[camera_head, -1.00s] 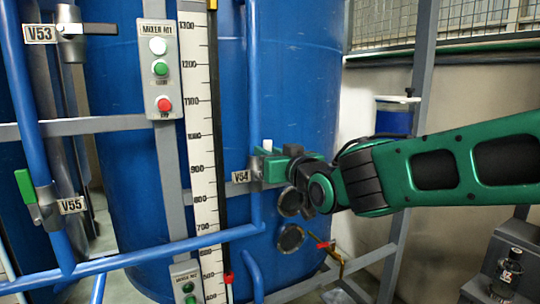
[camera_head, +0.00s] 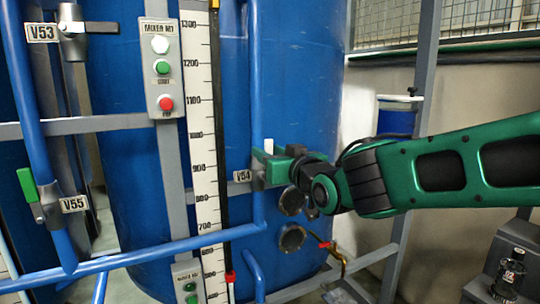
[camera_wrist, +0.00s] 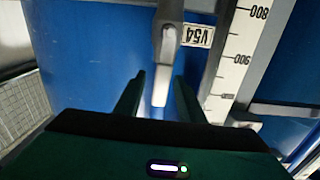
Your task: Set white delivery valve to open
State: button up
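The white valve handle (camera_wrist: 161,85) is on the pipe beside the V54 label (camera_wrist: 195,36). In the wrist view it lies between the two fingers of my gripper (camera_wrist: 157,97), with a gap on each side. In the head view only the upright white tip of the handle (camera_head: 268,145) shows above my green gripper (camera_head: 268,166); the rest is hidden behind the fingers. The V54 label also shows in the head view (camera_head: 242,176). My gripper is open around the handle, reaching in from the right.
A large blue tank (camera_head: 305,90) stands behind the valve. A measuring scale (camera_head: 203,130) and the mixer button panel (camera_head: 162,70) are to the left. Valve V53 (camera_head: 72,28) has a dark handle and V55 (camera_head: 48,205) a green one. A red-handled tap (camera_head: 322,241) is below my arm.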

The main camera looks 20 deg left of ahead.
jog(key=v, duration=1)
jog(key=shift+d, duration=0.2)
jog(key=w+d+f+m+h, duration=0.2)
jog(key=d+f+h, duration=0.15)
jog(key=d, duration=0.55)
jog(key=w+d+f+m+h, duration=0.1)
jog(key=w+d+f+h, duration=0.25)
jog(key=d, duration=0.55)
jog(key=w+d+f+m+h, duration=0.25)
jog(key=d+f, duration=0.25)
jog(key=d, duration=0.4)
jog(key=s+d+f+m+g+h, duration=0.2)
jog(key=s+d+f, duration=0.15)
jog(key=d, duration=0.55)
jog(key=s+d+f+m+g+h, duration=0.2)
jog(key=s+d+f, duration=0.15)
jog(key=d, duration=0.65)
jog(key=s+d+f+m+g, duration=0.2)
jog(key=s+d, duration=0.2)
jog(key=s, duration=0.4)
jog(key=s+d+f+m+g, duration=0.2)
jog(key=s+d+g, duration=0.1)
jog(key=s, duration=0.6)
jog(key=s+d+f+m+g, duration=0.2)
jog(key=s+d, duration=0.3)
jog(key=s, duration=0.4)
jog(key=shift+s+d+f+g, duration=0.25)
jog(key=shift+f+g, duration=0.1)
jog(key=shift+g, duration=0.15)
